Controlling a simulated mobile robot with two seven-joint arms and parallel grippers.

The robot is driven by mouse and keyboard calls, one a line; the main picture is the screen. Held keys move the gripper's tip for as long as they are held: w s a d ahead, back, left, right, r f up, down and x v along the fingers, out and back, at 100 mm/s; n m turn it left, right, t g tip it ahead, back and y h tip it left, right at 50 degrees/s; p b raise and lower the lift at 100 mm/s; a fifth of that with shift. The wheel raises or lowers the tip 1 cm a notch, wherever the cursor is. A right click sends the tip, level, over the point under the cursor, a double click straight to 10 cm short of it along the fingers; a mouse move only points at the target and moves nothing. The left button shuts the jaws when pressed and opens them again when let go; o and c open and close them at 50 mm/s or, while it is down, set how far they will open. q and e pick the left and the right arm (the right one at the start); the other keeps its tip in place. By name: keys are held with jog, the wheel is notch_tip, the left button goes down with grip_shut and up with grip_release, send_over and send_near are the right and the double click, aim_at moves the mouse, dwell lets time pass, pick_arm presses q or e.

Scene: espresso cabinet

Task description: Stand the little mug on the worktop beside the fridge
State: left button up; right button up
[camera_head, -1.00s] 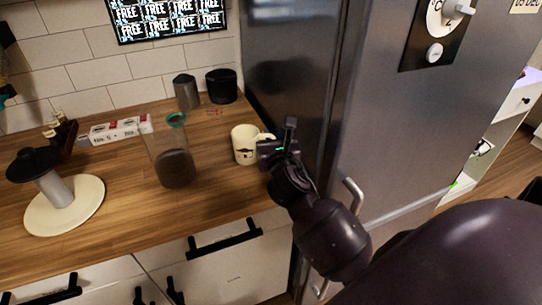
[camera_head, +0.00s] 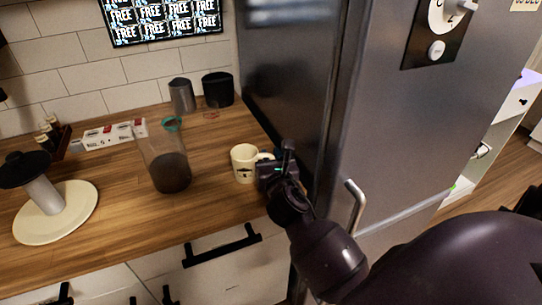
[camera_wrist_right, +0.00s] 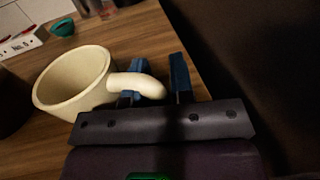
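The little mug (camera_head: 243,165) is cream with a dark print. It is upright at the right part of the wooden worktop (camera_head: 215,205), close beside the fridge (camera_head: 295,70). I cannot tell whether its base touches the wood. My right gripper (camera_head: 272,172) is at the mug's handle, on the fridge side. In the right wrist view the mug (camera_wrist_right: 75,82) shows its open rim. My left gripper is not in view.
A tall clear container with dark contents (camera_head: 168,170) stands left of the mug. A grey canister (camera_head: 182,97) and a black one (camera_head: 217,90) stand at the back. A cream round stand (camera_head: 75,212) is at far left. The worktop in front of the mug is clear.

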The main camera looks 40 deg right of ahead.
jog(key=o, duration=0.3)
jog(key=shift+r, duration=0.2)
jog(key=v, duration=1.2)
